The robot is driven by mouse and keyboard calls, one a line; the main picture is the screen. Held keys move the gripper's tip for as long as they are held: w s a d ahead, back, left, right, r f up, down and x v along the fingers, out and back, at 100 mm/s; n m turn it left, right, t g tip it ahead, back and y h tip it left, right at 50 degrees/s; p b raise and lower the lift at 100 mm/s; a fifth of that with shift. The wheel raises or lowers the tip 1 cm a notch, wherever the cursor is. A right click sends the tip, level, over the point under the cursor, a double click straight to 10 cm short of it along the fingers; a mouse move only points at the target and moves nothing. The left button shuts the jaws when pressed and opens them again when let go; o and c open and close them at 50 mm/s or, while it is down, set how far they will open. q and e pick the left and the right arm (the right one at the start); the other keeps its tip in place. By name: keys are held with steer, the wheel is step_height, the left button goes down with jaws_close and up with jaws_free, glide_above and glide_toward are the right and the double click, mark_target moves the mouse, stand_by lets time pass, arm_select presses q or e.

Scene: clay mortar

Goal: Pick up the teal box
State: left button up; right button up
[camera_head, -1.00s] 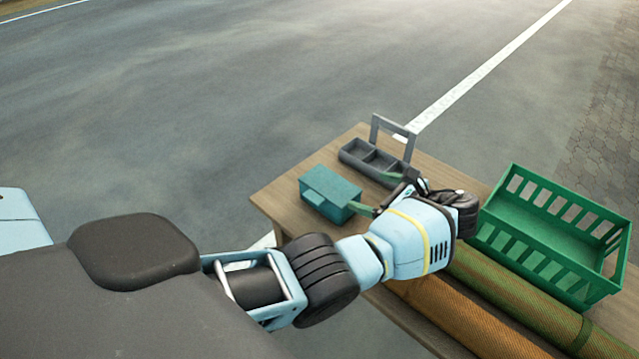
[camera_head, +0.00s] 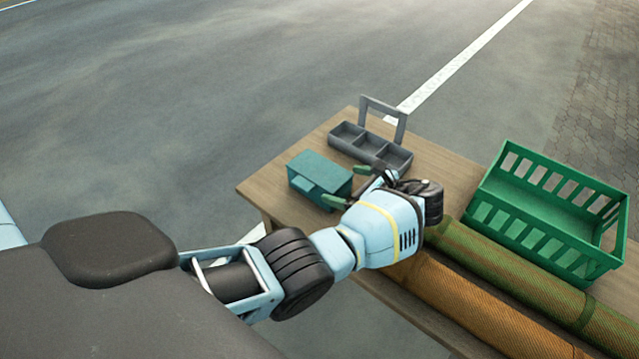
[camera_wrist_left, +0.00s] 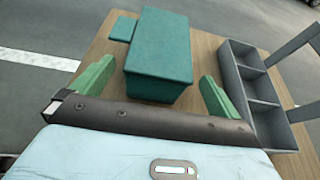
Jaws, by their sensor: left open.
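The teal box (camera_head: 319,177) stands on the table near its left corner, with a small block-like part on its front side. In the left wrist view the teal box (camera_wrist_left: 160,55) lies ahead of and between the two green fingers of my left gripper (camera_wrist_left: 157,88). In the head view my left gripper (camera_head: 347,187) is at the right end of the box, its fingers spread open. It holds nothing. I cannot tell whether a finger touches the box. My right gripper does not show.
A grey compartment tray with a handle (camera_head: 345,131) stands behind the box. A green slatted crate (camera_head: 520,238) is at the right. A green roll (camera_head: 500,262) and an orange roll (camera_head: 455,302) lie along the table (camera_head: 262,186) front. Bare tabletop shows left of the box.

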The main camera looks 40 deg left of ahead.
mark_target(334, 177)
arm_select(q)
steer(key=x, duration=0.5)
steer(key=shift+r, duration=0.1)
steer(key=c, duration=2)
steer(key=shift+r, duration=0.6)
step_height(334, 177, up, 2)
steer(key=shift+r+p, duration=0.2)
steer(key=shift+p, duration=0.55)
steer(key=shift+s+d+r+p, duration=0.1)
steer(key=shift+s+r+p, duration=0.15)
steer(key=shift+s+p, duration=0.75)
steer(key=shift+s+d+r+p, duration=0.2)
steer(key=shift+s+p, duration=0.6)
steer(key=shift+s, duration=1.55)
steer(key=shift+s+d+r+p, duration=0.2)
steer(key=shift+s+p, duration=0.6)
steer(key=shift+s, duration=1.5)
steer(key=shift+s+d+r+p, duration=0.1)
steer(key=shift+s+d+p, duration=0.45)
steer(key=shift+s, duration=1.8)
